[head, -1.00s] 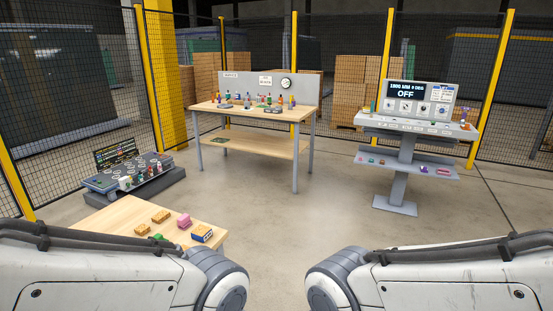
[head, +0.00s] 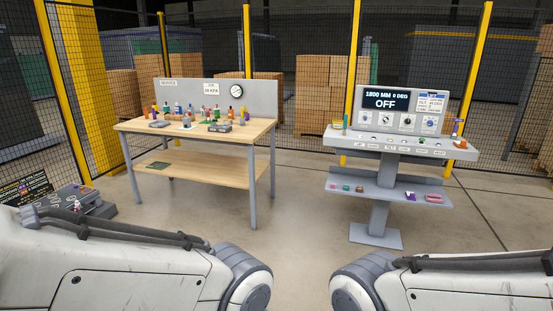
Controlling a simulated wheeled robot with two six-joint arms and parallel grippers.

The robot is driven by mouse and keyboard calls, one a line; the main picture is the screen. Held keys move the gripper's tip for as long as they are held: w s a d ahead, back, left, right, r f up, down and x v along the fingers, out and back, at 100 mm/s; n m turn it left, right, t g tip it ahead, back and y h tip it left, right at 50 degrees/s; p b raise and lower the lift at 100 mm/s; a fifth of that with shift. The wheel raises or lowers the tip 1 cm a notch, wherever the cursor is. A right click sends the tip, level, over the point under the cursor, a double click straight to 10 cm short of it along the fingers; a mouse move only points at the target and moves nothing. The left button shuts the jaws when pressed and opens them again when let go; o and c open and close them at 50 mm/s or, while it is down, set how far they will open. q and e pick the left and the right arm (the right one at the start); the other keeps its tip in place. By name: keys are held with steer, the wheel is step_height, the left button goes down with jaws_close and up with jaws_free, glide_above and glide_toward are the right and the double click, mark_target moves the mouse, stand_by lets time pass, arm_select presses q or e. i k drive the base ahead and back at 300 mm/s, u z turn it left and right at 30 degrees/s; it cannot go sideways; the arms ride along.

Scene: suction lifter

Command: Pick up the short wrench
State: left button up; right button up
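I cannot make out a short wrench in the head view; the small items are too far off to tell apart. A wooden workbench (head: 140,126) stands ahead to the left, with several small colourful items and grey flat pieces on its top. A grey control stand (head: 458,153) with a screen reading OFF (head: 386,100) stands ahead to the right. Small items also lie on its lower shelf (head: 385,190). Both my arms show at the bottom, left and right, but neither gripper is in view.
A low dark platform with a grey panel (head: 88,197) is at the left edge. Yellow posts and mesh fence (head: 248,60) close off the back, with stacked cartons (head: 310,105) behind. The concrete floor between workbench and stand is clear.

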mark_target(209, 119)
steer(key=u, duration=0.1)
steer(key=i, duration=2)
steer(key=u, duration=0.55)
steer(key=i, duration=1.9)
steer(key=u, duration=0.95)
steer(key=i, duration=1.15)
steer(key=u, duration=0.5)
steer(key=i, duration=1.2)
steer(key=z, duration=0.85)
steer(key=i, duration=0.95)
steer(key=z, duration=0.6)
